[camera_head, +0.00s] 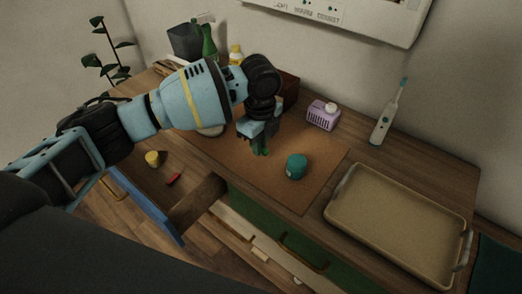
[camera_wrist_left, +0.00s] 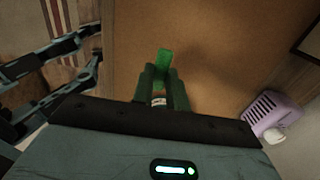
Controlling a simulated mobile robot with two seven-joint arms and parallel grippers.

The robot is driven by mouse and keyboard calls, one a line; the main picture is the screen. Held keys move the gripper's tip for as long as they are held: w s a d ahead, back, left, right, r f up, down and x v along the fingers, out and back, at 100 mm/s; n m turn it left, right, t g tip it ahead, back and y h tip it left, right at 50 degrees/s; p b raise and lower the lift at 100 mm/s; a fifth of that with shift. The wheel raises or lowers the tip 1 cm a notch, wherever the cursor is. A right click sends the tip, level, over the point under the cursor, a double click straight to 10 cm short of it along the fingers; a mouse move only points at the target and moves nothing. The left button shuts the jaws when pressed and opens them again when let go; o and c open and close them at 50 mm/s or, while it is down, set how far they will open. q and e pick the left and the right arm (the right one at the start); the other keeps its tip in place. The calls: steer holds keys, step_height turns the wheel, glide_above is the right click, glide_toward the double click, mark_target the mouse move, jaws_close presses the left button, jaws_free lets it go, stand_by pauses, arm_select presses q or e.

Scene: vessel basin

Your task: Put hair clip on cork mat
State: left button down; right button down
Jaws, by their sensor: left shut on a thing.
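The green hair clip (camera_wrist_left: 163,62) sticks out between the fingertips of my left gripper (camera_wrist_left: 162,84) in the left wrist view. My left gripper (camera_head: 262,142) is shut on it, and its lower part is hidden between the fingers. In the head view, the green clip (camera_head: 263,151) shows small below the fingers, over the brown cork mat (camera_head: 225,157). The mat fills most of the wrist view (camera_wrist_left: 225,45). I cannot tell whether the clip touches the mat. My right gripper is not in view.
A teal jar (camera_head: 296,167) stands on the mat, right of my left gripper. A purple basket (camera_head: 322,116) stands behind, near a toothbrush (camera_head: 384,122). A beige tray (camera_head: 400,220) lies at right. An open drawer (camera_head: 142,203) is at the front left. The mat's front part is clear.

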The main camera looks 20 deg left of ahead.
arm_select(q)
steer(key=shift+w+f, duration=0.2)
steer(key=shift+w, duration=0.05)
steer(key=shift+f, duration=1.55)
steer(key=shift+f, duration=0.1)
steer(key=c, duration=1.4)
jaws_free()
steer(key=shift+f, duration=0.1)
step_height(320, 180, up, 12)
steer(key=shift+r+p, duration=0.2)
steer(key=shift+p, duration=0.15)
